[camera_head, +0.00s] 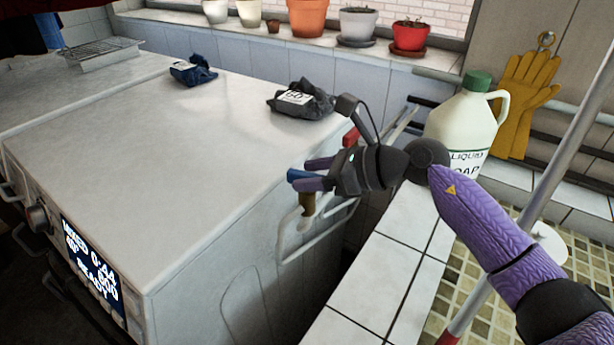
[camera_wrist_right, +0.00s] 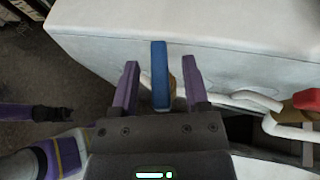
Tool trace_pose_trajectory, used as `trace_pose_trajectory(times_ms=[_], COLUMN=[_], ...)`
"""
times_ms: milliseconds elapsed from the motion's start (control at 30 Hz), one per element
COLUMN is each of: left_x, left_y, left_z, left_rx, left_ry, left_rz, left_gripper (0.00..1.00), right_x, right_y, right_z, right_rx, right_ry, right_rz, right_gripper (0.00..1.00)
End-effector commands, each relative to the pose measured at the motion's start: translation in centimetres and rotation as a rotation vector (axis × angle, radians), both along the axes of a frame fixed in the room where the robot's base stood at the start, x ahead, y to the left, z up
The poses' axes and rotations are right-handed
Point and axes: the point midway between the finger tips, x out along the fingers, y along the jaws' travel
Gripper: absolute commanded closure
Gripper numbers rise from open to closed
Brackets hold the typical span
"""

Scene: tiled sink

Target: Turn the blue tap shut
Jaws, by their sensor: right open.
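The blue tap (camera_head: 300,174) has a flat blue handle on a brass body (camera_head: 307,203), beside the white machine's right side. In the right wrist view the blue handle (camera_wrist_right: 160,75) stands upright between the two purple fingers of my right gripper (camera_wrist_right: 161,88), with a gap on each side. My right gripper (camera_head: 312,174) is open around the handle, and its arm comes in from the right. A red tap (camera_wrist_right: 305,99) shows at the right of the wrist view, and also behind my gripper in the head view (camera_head: 351,137).
White hoses (camera_head: 292,235) run beside the white machine (camera_head: 150,120). Dark packets (camera_head: 303,100) lie on its top. A liquid soap jug (camera_head: 462,125) stands on the tiled ledge (camera_head: 375,270) at right. Yellow gloves (camera_head: 525,100) hang behind it. Pots line the sill.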

Motion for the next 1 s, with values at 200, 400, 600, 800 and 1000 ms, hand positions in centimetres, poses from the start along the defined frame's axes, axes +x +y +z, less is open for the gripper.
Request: trace_pose_trajectory(times_ms=[200, 400, 600, 800, 1000], left_x=[-0.1, 0.0, 0.2, 0.3, 0.6], left_y=[0.4, 0.5, 0.5, 0.2, -0.3], left_z=[-0.2, -0.2, -0.2, -0.2, 2.1], left_rx=[0.007, 0.009, 0.008, 0.004, -0.004], left_ry=[0.003, 0.002, -0.001, -0.002, -0.013], left_rz=[-0.001, -0.001, 0.0, 0.002, 0.004], left_gripper=[0.41, 0.41, 0.41, 0.41, 0.41], right_x=[0.3, 0.3, 0.3, 0.3, 0.3], right_y=[0.9, 0.9, 0.9, 0.9, 0.8], right_z=[-0.4, -0.4, -0.4, -0.4, 0.3], right_rx=[0.0, 0.0, 0.0, 0.0, -0.005], right_ry=[0.0, 0.0, 0.0, 0.0, 0.001], right_rz=[0.0, 0.0, 0.0, 0.0, -0.061], right_gripper=[0.41, 0.48, 0.9, 1.0, 1.0])
